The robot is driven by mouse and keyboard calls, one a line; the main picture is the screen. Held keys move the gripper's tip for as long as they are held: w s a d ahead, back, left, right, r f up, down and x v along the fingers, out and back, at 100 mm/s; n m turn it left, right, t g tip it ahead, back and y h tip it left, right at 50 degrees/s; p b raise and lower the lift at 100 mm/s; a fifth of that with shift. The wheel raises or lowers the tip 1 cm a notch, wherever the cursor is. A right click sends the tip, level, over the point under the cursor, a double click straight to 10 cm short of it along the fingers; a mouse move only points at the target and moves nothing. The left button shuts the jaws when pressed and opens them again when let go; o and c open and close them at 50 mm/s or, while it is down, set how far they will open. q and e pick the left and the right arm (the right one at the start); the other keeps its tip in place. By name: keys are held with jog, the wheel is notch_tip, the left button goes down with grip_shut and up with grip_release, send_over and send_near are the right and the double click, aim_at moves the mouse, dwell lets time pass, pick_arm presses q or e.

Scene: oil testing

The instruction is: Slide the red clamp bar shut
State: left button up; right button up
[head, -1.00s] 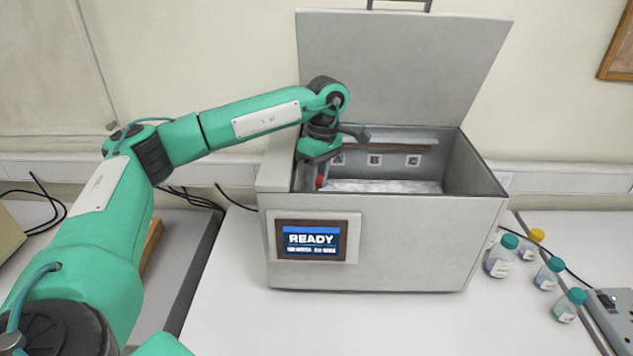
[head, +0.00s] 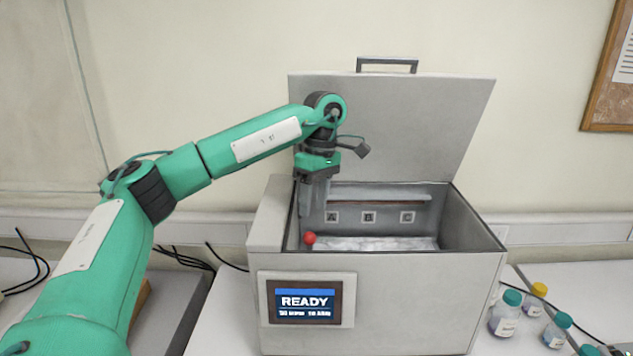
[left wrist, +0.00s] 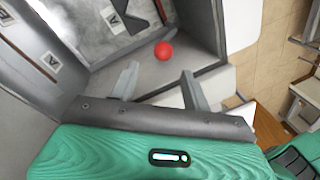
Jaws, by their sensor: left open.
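The red ball-shaped knob (head: 310,238) of the clamp bar shows inside the grey machine (head: 400,277), at the left end of its open chamber. The rest of the bar cannot be made out clearly. My left gripper (head: 314,207) points down into the chamber just above the knob, with a small gap between them. In the left wrist view the left gripper (left wrist: 160,85) is open and empty, and the red knob (left wrist: 164,50) lies beyond its fingertips, not between the fingers.
The machine's lid (head: 390,125) stands open behind the chamber. Labels A, B and C (head: 370,217) are on the back wall. The chamber walls are close to my left gripper. Several capped bottles (head: 505,312) stand to the right.

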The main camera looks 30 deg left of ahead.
pick_arm(q)
jog(key=shift+w+a+r, duration=0.1)
jog(key=shift+w+r, duration=0.15)
jog(key=shift+r, duration=1)
jog(key=shift+w+r, duration=0.2)
jog(key=shift+r, duration=1)
